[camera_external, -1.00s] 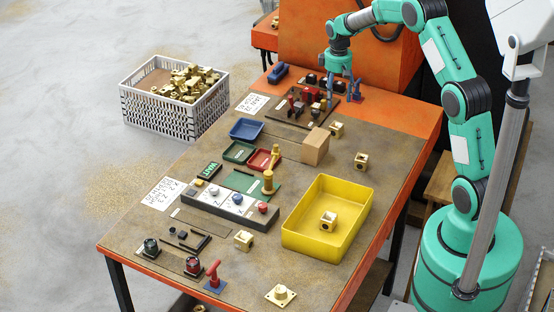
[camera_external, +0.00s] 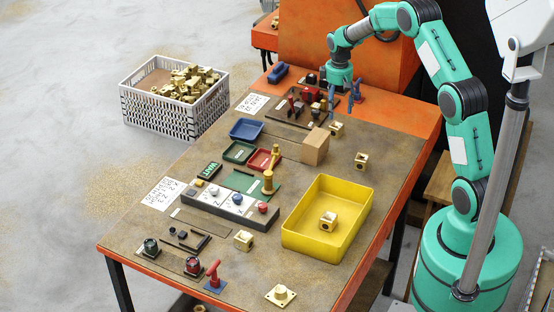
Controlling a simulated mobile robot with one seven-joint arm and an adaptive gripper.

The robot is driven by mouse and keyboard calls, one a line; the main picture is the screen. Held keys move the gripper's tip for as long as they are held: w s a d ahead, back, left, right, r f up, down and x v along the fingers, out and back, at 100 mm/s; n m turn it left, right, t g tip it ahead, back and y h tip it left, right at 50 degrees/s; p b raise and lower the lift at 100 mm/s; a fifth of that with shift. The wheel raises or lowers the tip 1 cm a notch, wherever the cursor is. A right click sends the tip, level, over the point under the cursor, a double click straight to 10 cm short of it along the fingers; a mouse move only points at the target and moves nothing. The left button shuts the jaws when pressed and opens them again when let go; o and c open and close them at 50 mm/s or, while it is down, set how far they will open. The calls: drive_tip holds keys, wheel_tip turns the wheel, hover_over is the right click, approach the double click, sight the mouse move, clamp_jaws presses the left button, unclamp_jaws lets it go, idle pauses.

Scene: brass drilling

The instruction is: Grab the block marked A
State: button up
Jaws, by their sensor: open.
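No letter A can be read on any block at this size. A plain tan block (camera_external: 315,147) stands on the table at the right of the middle. Brass blocks with holes stand nearby: one just behind it (camera_external: 337,130), one to its right (camera_external: 361,160), one inside the yellow tray (camera_external: 328,221) and one near the front (camera_external: 243,240). My gripper (camera_external: 341,112) points down with its blue fingers apart and empty. It is at the back of the table, close above and behind the nearest brass block. Contact with that block cannot be told.
The yellow tray (camera_external: 296,236) fills the right middle of the table. Tools in a dark rack (camera_external: 292,122) stand left of my gripper. Small blue (camera_external: 246,129), green and red trays lie left of the tan block. A crate of brass parts (camera_external: 163,117) stands on the floor.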

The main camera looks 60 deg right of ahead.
sight(337, 127)
drive_tip(key=shift+f, duration=2.2)
drive_tip(key=shift+s+d+f+b, duration=0.1)
drive_tip(key=shift+f+b, duration=0.25)
drive_tip(key=shift+f, duration=0.95)
drive_tip(key=shift+s+d+f+b, duration=0.1)
drive_tip(key=shift+f+b, duration=0.25)
drive_tip(key=shift+f, duration=0.9)
clamp_jaws()
